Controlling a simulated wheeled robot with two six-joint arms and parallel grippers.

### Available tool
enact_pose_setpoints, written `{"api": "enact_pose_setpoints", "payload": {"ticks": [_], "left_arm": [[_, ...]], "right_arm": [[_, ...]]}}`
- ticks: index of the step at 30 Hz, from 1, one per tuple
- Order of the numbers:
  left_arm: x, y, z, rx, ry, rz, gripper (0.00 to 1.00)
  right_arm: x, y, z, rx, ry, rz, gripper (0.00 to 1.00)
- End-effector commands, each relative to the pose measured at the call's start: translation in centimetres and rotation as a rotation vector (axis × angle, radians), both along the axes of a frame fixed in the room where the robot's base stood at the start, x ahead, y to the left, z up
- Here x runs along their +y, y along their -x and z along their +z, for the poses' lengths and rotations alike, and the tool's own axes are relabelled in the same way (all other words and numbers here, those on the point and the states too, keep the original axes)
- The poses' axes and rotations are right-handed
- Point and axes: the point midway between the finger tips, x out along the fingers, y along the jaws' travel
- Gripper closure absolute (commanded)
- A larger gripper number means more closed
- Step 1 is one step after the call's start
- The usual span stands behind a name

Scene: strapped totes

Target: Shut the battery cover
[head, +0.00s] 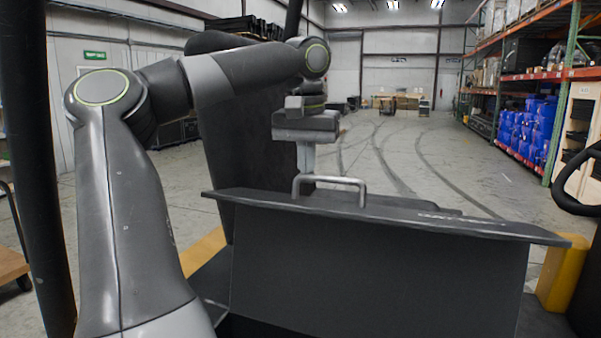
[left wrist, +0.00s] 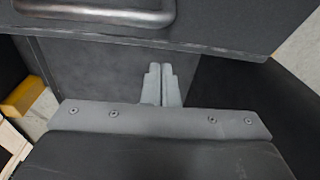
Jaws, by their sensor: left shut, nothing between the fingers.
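The battery cover (head: 400,218) is a dark grey slab with a pale bar handle (head: 331,182), seen nearly edge-on across the lower middle of the head view. A broad dark panel (head: 370,275) drops below it. In the left wrist view the cover (left wrist: 215,25) crosses the top with its handle (left wrist: 100,14). My left gripper (head: 306,165) points down at the cover's far side, near the handle's left end. In the left wrist view its fingers (left wrist: 162,84) are together and empty, apart from the handle. I cannot tell whether they touch the cover. My right gripper is out of view.
A dark upright panel (head: 250,150) stands behind my left arm. A yellow post (head: 562,272) and a black steering wheel (head: 580,185) are at the right. Shelving with blue totes (head: 527,128) stands farther back. The floor beyond the cover is mostly open.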

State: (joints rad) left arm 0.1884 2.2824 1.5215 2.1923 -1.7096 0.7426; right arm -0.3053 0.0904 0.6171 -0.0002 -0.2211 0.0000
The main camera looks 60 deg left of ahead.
Motion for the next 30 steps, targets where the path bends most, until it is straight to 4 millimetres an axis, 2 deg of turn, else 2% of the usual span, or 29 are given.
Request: {"api": "enact_pose_setpoints", "payload": {"ticks": [8,12,30], "left_arm": [[-2.0,2.1,0.8,-0.004,-0.001,-0.003,1.0],[-2.5,2.7,1.0,-0.004,-0.001,-0.002,1.0],[-2.7,2.6,1.3,-0.007,-0.009,0.001,1.0]], "right_arm": [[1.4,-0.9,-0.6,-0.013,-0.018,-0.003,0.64],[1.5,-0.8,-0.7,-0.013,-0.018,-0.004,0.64],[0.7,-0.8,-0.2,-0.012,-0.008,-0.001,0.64]]}}
